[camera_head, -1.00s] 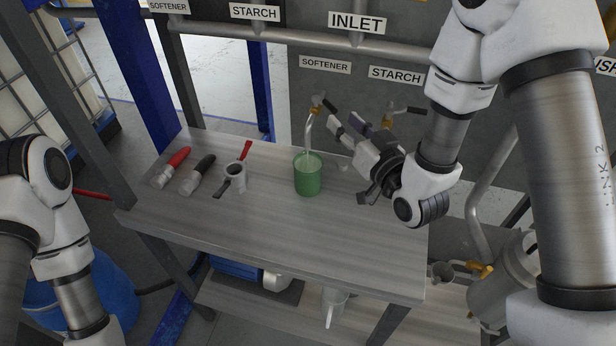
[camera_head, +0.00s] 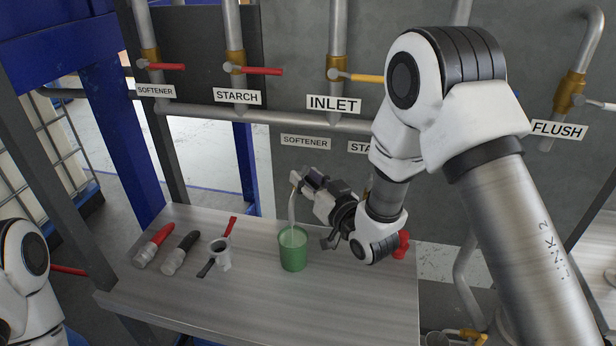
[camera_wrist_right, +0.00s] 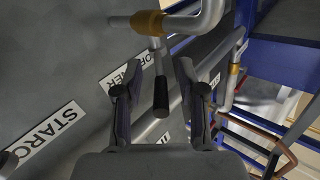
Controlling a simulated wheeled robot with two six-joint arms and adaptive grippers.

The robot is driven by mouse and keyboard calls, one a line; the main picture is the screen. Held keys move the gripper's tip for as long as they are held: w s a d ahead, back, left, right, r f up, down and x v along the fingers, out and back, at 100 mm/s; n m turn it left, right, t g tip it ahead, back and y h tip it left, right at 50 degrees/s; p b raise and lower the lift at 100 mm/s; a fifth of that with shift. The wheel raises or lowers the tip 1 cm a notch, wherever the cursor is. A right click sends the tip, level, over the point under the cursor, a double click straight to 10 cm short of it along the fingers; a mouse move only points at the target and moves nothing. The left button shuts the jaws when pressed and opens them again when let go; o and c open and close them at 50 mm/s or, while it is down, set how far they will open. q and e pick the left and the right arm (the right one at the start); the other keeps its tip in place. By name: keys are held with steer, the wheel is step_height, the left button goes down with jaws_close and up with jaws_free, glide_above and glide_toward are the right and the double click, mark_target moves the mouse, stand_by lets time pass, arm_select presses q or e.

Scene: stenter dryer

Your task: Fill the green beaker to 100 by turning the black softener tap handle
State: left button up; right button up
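The green beaker (camera_head: 293,252) stands upright on the table under the curved metal softener spout (camera_head: 292,208). Its inside looks pale; I cannot read the level. My right gripper (camera_head: 310,180) is at the softener tap, above and slightly right of the beaker, and hides most of the tap in the head view. In the right wrist view the black softener tap handle (camera_wrist_right: 160,97) hangs from its brass valve (camera_wrist_right: 148,22). The open fingers (camera_wrist_right: 160,85) stand on either side of the handle, with gaps showing. My left gripper is out of view.
A red-handled tool (camera_head: 153,246), a black-handled tool (camera_head: 180,254) and a small white cup (camera_head: 221,254) are on the table (camera_head: 250,310) left of the beaker. Pipes with red handles run above. A SOFTENER label (camera_head: 305,142) is on the panel behind.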

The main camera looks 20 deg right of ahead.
jaws_close()
steer(key=shift+w+d+n+g+y+b, duration=0.1)
steer(key=shift+d+n+g+y+b, duration=0.15)
steer(key=shift+n+g+y, duration=0.45)
steer(key=shift+w+d+n+g+y+b, duration=0.1)
steer(key=shift+d+n+g+y+b, duration=0.15)
steer(key=shift+n+y, duration=0.9)
steer(key=shift+w+d+n+g+y+b, duration=0.15)
steer(key=shift+n+g+y, duration=0.35)
steer(key=shift+y, duration=0.85)
jaws_free()
